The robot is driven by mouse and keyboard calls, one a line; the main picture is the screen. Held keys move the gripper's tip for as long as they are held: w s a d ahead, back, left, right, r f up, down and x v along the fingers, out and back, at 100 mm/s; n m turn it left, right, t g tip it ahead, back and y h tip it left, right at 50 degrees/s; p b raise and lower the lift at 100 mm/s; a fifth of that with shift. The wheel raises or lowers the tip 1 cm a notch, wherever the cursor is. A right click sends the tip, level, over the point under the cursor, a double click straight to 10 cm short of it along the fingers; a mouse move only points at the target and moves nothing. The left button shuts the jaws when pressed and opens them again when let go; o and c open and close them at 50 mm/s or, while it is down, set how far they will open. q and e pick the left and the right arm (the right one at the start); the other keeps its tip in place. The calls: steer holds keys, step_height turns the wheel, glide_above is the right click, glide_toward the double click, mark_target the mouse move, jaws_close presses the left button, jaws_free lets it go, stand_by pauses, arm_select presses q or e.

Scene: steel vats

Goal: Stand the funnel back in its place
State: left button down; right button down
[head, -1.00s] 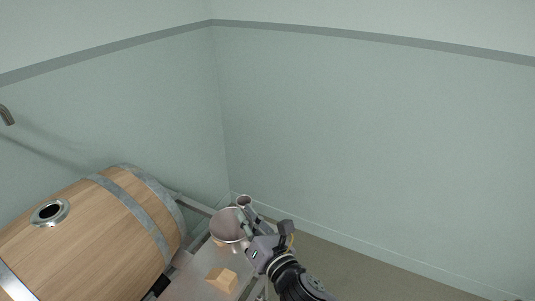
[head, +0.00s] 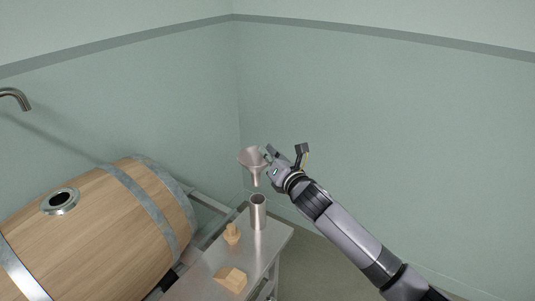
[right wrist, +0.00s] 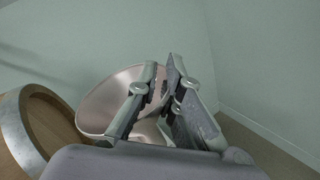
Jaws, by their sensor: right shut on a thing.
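The steel funnel (head: 252,160) is held in the air with its wide mouth up and its spout down. My right gripper (head: 268,158) is shut on the funnel's rim side. In the right wrist view the funnel's bowl (right wrist: 108,100) sits left of and behind my fingers (right wrist: 158,95). A steel cylindrical holder (head: 258,212) stands upright on the steel side table (head: 265,243). The spout tip is above this holder, with a small gap between them. My left gripper is not in view.
A wooden barrel (head: 100,235) with a round steel-rimmed bung hole (head: 60,201) lies at the left. A wooden bung (head: 232,234) and a wooden block (head: 231,278) are on the table. A bent spout (head: 16,98) sticks out at the far left. Walls stand behind.

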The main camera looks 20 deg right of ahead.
steer(key=shift+d+r+p, duration=0.1)
steer(key=shift+r+p, duration=0.1)
steer(key=shift+p, duration=0.1)
steer(key=shift+f+b, duration=1.75)
steer(key=shift+f, duration=0.8)
steer(key=shift+f, duration=0.1)
step_height(320, 180, down, 6)
steer(key=b, duration=0.4)
steer(key=shift+f, duration=0.15)
steer(key=c, duration=1.7)
jaws_free()
steer(key=shift+o, duration=0.2)
